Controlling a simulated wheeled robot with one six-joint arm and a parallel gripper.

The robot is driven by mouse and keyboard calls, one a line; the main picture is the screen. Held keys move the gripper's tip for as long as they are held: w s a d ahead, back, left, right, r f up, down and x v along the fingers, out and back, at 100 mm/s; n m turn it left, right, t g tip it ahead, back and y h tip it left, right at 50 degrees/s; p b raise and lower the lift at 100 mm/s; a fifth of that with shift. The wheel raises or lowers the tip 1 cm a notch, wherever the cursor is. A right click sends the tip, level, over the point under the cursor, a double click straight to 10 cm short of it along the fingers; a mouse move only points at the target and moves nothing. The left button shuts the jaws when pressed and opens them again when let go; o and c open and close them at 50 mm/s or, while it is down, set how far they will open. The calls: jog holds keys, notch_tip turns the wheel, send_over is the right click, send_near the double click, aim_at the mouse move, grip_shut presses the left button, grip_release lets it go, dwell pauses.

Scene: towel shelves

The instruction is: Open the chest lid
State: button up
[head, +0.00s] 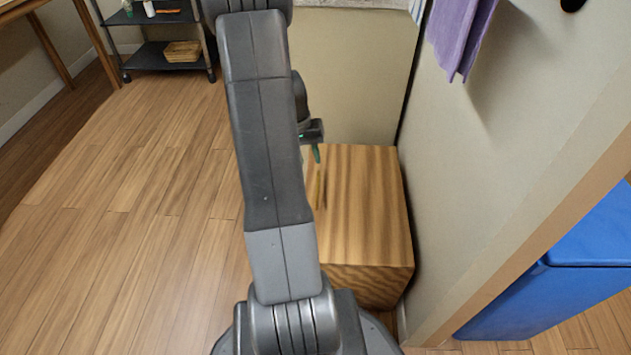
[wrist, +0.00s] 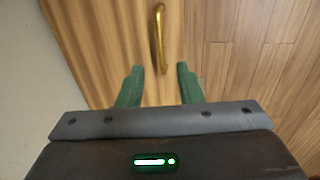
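The wooden chest (head: 368,208) stands against the wall, right of my arm in the head view, with its striped lid down. In the wrist view the chest top (wrist: 110,35) fills the upper left and middle. A brass handle (wrist: 159,38) stands on it near its edge; the handle also shows as a thin strip in the head view (head: 320,187). My gripper (wrist: 160,75) is open, its green fingers apart and empty. The handle lies just beyond the fingertips, roughly in line with the gap. In the head view my arm hides the chest's left part and most of my gripper (head: 317,153).
A purple towel (head: 460,35) hangs on the wall above the chest's right side. A blue bin (head: 560,270) stands beyond the wall's end at right. A black cart (head: 155,45) with a basket (head: 183,51) stands at back left. The wooden floor at left is clear.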

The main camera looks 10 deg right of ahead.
aim_at(317, 187)
jog(key=f+b, duration=0.1)
jog(key=f, duration=0.2)
jog(key=d+f+b, duration=0.1)
jog(key=f, duration=0.3)
jog(key=d+f+b, duration=0.1)
jog(key=f, duration=0.2)
jog(key=shift+s+f, duration=0.25)
jog(key=shift+f, duration=0.15)
grip_shut()
